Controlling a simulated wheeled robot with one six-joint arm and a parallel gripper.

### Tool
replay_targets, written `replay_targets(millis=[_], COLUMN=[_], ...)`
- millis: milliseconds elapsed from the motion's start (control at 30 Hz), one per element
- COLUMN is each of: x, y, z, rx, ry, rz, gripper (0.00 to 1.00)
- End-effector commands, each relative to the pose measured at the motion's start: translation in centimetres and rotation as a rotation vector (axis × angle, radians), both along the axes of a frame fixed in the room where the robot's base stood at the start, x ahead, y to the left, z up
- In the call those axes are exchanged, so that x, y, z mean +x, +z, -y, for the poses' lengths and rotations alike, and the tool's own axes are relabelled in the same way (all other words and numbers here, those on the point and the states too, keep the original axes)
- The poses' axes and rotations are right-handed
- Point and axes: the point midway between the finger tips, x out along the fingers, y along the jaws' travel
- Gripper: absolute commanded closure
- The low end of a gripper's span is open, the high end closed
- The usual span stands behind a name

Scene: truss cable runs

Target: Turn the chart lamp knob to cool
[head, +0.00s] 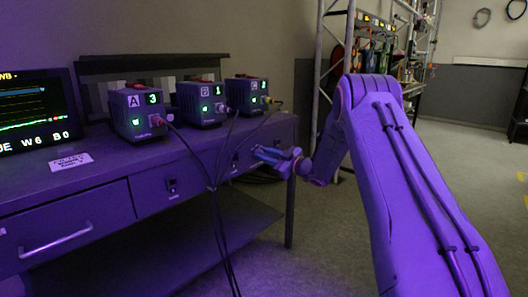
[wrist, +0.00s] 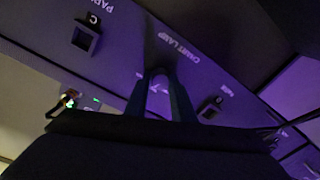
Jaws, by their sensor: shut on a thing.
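My gripper (head: 268,155) is at the front face of the desk, near its right end. In the wrist view my gripper (wrist: 160,85) is shut on the chart lamp knob (wrist: 158,79), a small pale shape between the fingertips. The CHART LAMP label (wrist: 180,47) is printed on the panel beside it. The fingers hide most of the knob, and its pointer setting cannot be read. The whole desk area is lit purple.
Three boxes with green displays stand on the desk (head: 75,182), with cables hanging down its front. A square socket (wrist: 84,38) and a dark switch (wrist: 210,107) flank the knob. A truss (head: 318,75) stands behind my arm. Open floor lies to the right.

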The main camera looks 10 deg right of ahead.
Motion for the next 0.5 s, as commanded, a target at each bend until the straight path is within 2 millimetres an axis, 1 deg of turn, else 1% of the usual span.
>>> replay_targets(millis=[200, 500], x=[-0.09, -0.07], y=[0.06, -0.04], z=[0.03, 0.07], rx=[0.159, 0.333], ry=[0.0, 0.0], rz=[-0.117, -0.243], gripper=[1.0, 1.0])
